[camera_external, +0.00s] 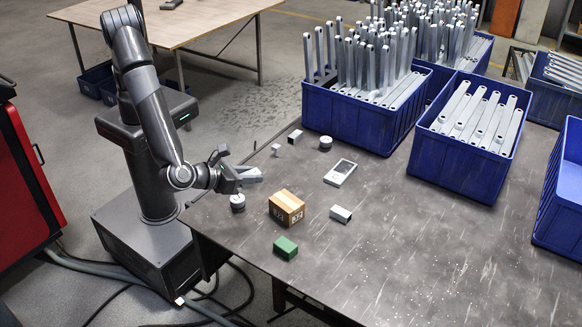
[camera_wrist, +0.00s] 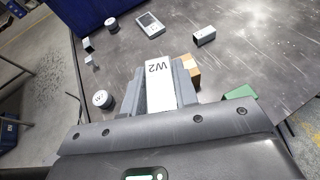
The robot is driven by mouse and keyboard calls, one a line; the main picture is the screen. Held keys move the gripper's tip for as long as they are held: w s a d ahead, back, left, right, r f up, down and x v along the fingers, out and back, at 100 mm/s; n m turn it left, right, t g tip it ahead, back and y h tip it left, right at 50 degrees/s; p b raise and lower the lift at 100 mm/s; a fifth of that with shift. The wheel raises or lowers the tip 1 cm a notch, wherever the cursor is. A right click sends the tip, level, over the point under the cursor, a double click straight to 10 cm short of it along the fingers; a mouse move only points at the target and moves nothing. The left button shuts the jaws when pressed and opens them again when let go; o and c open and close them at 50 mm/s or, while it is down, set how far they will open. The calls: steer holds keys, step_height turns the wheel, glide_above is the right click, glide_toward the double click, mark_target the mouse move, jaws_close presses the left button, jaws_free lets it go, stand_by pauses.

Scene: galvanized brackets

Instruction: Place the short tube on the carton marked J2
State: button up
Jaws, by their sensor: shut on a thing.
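My gripper (camera_wrist: 160,85) is shut on a pale, flat-faced piece marked W2 (camera_wrist: 159,72). Its ends are hidden, so I cannot tell whether it is a tube. In the external view my gripper (camera_external: 246,175) holds it above the table's near left edge. The brown carton (camera_external: 285,212) sits on the table to the right of and below my gripper in that picture, with a dark J2-like mark. In the wrist view the carton (camera_wrist: 194,76) is partly hidden behind the gripper. A short square tube (camera_external: 341,214) lies right of the carton. Another (camera_external: 293,137) lies farther back.
A green block (camera_external: 285,247) lies in front of the carton. A round grey piece (camera_external: 238,203) stands below my gripper and another (camera_external: 326,143) farther back. A flat device (camera_external: 340,172) lies behind the carton. Blue bins (camera_external: 345,120) of brackets line the back. The front right tabletop is clear.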

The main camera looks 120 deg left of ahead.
glide_above(287, 201)
step_height(287, 201, down, 6)
steer(key=shift+f, duration=2.2)
steer(key=shift+f, duration=0.1)
steer(key=o, duration=1)
